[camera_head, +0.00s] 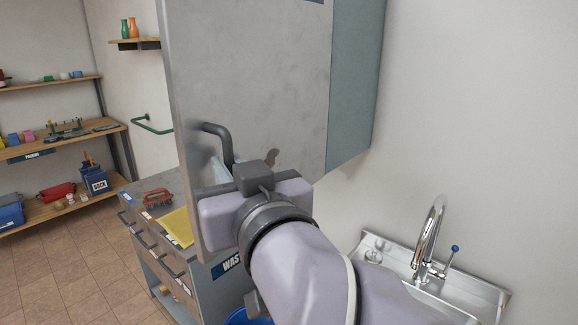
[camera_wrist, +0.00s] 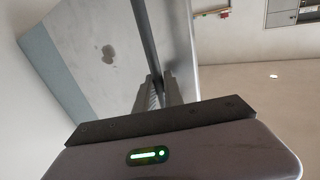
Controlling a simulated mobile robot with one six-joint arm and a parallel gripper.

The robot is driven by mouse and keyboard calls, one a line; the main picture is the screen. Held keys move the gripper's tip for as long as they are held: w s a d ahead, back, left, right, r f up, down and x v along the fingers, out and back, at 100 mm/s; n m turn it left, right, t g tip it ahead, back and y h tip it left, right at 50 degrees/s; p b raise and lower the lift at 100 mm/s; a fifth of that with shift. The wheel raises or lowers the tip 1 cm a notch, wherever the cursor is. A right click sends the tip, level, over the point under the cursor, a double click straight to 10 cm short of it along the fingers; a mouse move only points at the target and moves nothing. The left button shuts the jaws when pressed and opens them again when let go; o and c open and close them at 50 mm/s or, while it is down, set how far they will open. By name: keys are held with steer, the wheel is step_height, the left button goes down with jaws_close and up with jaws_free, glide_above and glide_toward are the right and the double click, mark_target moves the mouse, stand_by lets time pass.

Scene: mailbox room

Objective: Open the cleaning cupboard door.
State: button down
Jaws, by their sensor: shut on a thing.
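The cleaning cupboard door (camera_head: 255,85) is a scuffed grey metal panel filling the upper middle of the head view. It also shows in the wrist view (camera_wrist: 85,45), with a dark stain. Its dark bar handle (camera_head: 222,138) is near its left edge; the handle's top bend shows, and my gripper hides its lower part. My gripper (camera_wrist: 160,92) is shut on the handle, its fingers around the bar in the wrist view. The cupboard's blue-grey side (camera_head: 355,75) is right of the door. The cupboard's inside is hidden, and I cannot tell how far the door stands open.
A steel sink with a tap (camera_head: 430,235) is at the lower right. A counter with drawers (camera_head: 150,240) stands behind and below the door, bearing a red item (camera_head: 157,197) and a yellow cloth (camera_head: 179,227). Shelves (camera_head: 60,145) stand far left; tiled floor is free there.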

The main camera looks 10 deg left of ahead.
steer(key=shift+r, duration=0.1)
steer(key=c, duration=1.5)
jaws_free()
steer(key=shift+w+d, duration=0.1)
steer(key=shift+o, duration=0.2)
steer(key=p+v, duration=0.2)
steer(key=v, duration=1.5)
steer(key=shift+s, duration=0.25)
